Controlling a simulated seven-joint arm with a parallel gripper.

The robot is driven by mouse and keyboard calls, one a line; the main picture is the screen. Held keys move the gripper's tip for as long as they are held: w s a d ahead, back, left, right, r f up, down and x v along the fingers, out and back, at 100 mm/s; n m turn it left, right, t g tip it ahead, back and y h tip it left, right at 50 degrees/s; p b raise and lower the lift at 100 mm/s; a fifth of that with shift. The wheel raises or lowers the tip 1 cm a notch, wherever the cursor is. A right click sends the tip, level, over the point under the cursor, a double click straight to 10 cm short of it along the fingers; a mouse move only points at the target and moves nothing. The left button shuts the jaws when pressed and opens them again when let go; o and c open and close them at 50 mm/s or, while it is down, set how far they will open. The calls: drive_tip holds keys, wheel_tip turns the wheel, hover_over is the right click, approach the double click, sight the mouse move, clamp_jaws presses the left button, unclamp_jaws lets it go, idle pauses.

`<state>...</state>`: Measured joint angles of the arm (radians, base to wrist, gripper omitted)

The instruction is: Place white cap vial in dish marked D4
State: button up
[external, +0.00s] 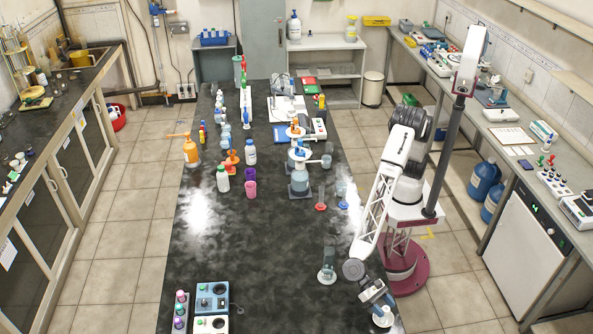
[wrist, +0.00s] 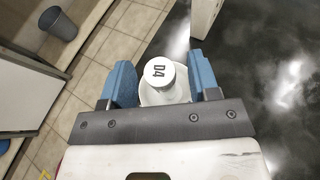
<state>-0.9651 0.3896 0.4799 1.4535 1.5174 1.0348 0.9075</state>
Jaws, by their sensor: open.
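My gripper (external: 376,297) is low over the near right corner of the dark bench. In the wrist view its two blue fingers (wrist: 163,85) are open, one on each side of a small vial with a round white cap (wrist: 158,71). The cap top bears the mark D4. Around and below the vial is a white dish (wrist: 178,95), partly hidden by the vial and my gripper. The vial appears to stand in the dish; contact at its base is hidden. The white dish also shows in the external view (external: 383,320), just below my gripper.
A clear glass vessel (external: 327,268) stands left of my gripper. A device with blue and white parts (external: 211,305) is at the near left of the bench. Several bottles, purple cups and a flask (external: 299,180) stand farther back.

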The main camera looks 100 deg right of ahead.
drive_tip(key=shift+w+d+r, duration=0.55)
drive_tip(key=shift+d+r, duration=0.2)
drive_tip(key=shift+d, duration=0.1)
wheel_tip(320, 180, up, 6)
drive_tip(key=shift+r, duration=0.1)
idle(0.4)
